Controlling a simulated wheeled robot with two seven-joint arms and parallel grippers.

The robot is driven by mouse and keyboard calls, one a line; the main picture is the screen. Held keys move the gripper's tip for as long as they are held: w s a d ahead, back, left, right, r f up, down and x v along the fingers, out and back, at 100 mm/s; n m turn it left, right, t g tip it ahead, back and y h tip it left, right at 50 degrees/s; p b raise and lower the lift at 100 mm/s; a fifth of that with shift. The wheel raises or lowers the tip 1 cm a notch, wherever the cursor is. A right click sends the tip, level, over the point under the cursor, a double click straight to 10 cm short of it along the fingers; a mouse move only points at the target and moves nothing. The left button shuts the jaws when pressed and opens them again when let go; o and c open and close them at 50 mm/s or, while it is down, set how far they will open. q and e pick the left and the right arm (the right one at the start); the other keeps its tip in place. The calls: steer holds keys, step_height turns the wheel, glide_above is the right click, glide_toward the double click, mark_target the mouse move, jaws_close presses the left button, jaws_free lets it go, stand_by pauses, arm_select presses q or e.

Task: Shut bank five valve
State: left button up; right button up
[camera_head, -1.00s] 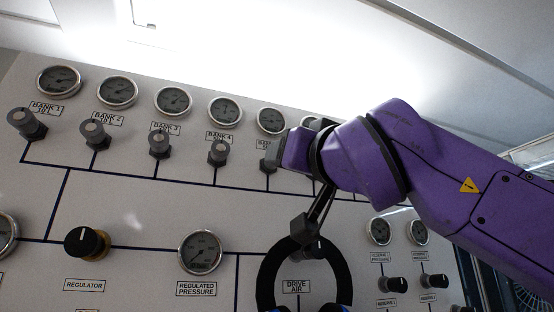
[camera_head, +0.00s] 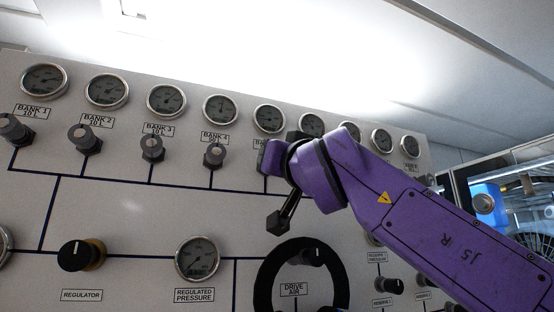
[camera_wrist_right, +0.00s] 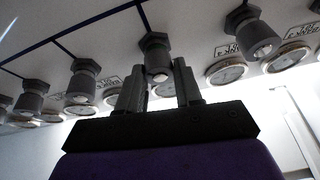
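A row of grey bank valves with gauges above them runs along the top of the panel. The bank five gauge (camera_head: 269,118) shows in the head view, but my purple right wrist hides most of the valve below it. In the right wrist view, upside down, the bank five valve (camera_wrist_right: 154,48) is a grey knob on a dark hex base. My right gripper (camera_wrist_right: 157,80) is open, its fingers on either side of the valve's outer end. I cannot tell whether they touch it. My left gripper is not in view.
The bank 4 valve (camera_head: 215,155) stands close to the left of my right wrist. In the wrist view another valve (camera_wrist_right: 85,78) stands on the far side. A regulator knob (camera_head: 82,254), a regulated pressure gauge (camera_head: 198,258) and a large black ring (camera_head: 264,280) are lower down.

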steer(key=shift+m, duration=0.5)
steer(key=shift+a+m+h, duration=0.1)
steer(key=shift+m+h, duration=1.2)
steer(key=shift+m, duration=0.9)
steer(key=shift+a+m+h, duration=0.1)
steer(key=shift+m+h, duration=1.2)
steer(key=shift+m, duration=1.2)
steer(key=o, duration=0.8)
steer(key=shift+o, duration=1.2)
steer(key=shift+w, duration=0.1)
steer(key=shift+w+a+f, duration=0.1)
steer(key=shift+w, duration=0.05)
